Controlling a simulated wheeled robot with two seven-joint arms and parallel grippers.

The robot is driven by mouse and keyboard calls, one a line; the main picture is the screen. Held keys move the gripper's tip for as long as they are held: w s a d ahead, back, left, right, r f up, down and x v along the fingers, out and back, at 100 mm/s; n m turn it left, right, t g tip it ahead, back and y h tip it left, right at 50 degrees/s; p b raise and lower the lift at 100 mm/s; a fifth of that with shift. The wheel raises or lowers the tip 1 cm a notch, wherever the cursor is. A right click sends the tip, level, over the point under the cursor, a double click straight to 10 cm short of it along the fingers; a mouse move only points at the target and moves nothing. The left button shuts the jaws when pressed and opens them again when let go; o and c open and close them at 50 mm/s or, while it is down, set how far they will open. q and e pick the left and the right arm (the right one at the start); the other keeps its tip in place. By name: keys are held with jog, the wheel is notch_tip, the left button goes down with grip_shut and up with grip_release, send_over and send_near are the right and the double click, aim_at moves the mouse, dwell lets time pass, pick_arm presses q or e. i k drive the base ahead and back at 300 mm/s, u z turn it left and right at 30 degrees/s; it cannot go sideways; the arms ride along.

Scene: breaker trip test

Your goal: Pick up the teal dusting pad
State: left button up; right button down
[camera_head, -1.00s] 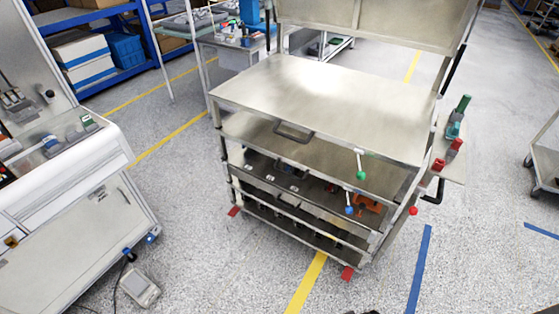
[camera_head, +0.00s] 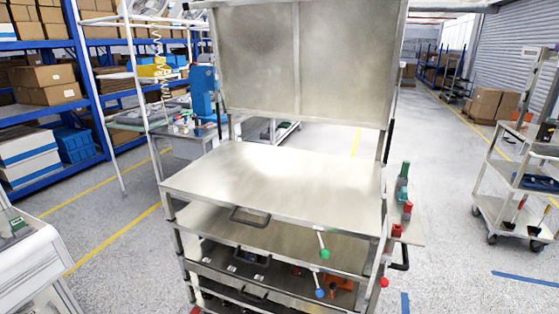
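I cannot make out a teal dusting pad for certain in the head view. A small green-teal object (camera_head: 402,184) stands upright on the side shelf at the right of the metal workbench cart (camera_head: 285,190); I cannot tell what it is. Red items (camera_head: 407,211) sit just in front of it. The cart's top surface is bare. The lower shelves hold items that are partly hidden in shadow. Neither of my grippers is in view.
A white bench (camera_head: 30,265) stands at the lower left. Blue racks (camera_head: 90,120) with boxes are at the back left. A wheeled cart (camera_head: 515,185) with tools is at the right. The floor (camera_head: 450,240) between the workbench and that cart is mostly clear.

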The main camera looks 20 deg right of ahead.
aim_at(402, 197)
jog(key=z, duration=1.55)
